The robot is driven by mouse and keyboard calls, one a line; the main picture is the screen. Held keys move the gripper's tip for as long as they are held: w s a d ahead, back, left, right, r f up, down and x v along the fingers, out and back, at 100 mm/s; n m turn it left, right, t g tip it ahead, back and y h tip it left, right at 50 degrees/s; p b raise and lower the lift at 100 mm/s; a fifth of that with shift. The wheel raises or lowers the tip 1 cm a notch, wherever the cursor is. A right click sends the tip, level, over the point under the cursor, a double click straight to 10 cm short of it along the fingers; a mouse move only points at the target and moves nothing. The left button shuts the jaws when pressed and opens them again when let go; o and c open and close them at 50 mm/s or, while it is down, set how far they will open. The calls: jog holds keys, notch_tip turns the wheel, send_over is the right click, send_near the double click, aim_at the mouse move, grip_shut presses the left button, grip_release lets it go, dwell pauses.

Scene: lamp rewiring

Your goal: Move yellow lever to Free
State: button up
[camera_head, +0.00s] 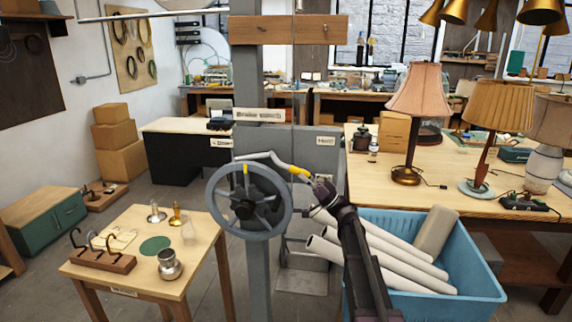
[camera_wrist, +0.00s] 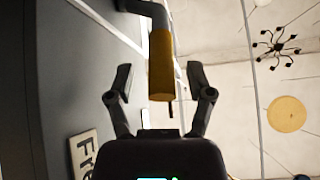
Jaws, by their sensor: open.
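The lever has a bent grey arm (camera_head: 262,156) and a yellow grip (camera_head: 298,171). It sticks out beside the grey post, in front of a grey panel, above and right of the handwheel. My gripper (camera_head: 312,180) is at the end of the yellow grip. In the wrist view the yellow grip (camera_wrist: 161,65) lies between the two open fingers of my gripper (camera_wrist: 159,80), with gaps on both sides. A white plate (camera_wrist: 84,155) with letters starting "Fre" shows at the lower left of the wrist view, partly cut off.
A spoked handwheel (camera_head: 249,201) is mounted on the grey post (camera_head: 247,75). A small table (camera_head: 190,255) is at left, and a lamp table (camera_head: 370,178) at right.

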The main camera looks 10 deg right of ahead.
jog(key=shift+f, duration=0.1)
jog(key=shift+s+a+f+n+g, duration=0.2)
jog(key=shift+a+f+n+g, duration=0.15)
jog(key=shift+a+g, duration=0.2)
jog(key=s+a+f+m+g+h+p, duration=0.55)
jog(key=s+a+f+m+h, duration=0.2)
jog(key=s+f+h, duration=0.35)
jog(key=s+d+f+m+g+h+b, duration=0.1)
jog(key=s+d+f+m+h+b, duration=0.1)
jog(key=s+d+f+h, duration=0.3)
jog(key=s+d+f+m+g+h+b, duration=0.1)
jog(key=s+d+f+m+h+b, duration=0.1)
jog(key=s+d+f+h, duration=0.3)
jog(key=s+f+h+b, duration=0.1)
jog(key=s+f+h, duration=0.2)
jog(key=s+f, duration=0.4)
jog(key=shift+s+d+f, duration=0.2)
jog(key=shift+d+f, duration=0.2)
jog(key=shift+f, duration=0.5)
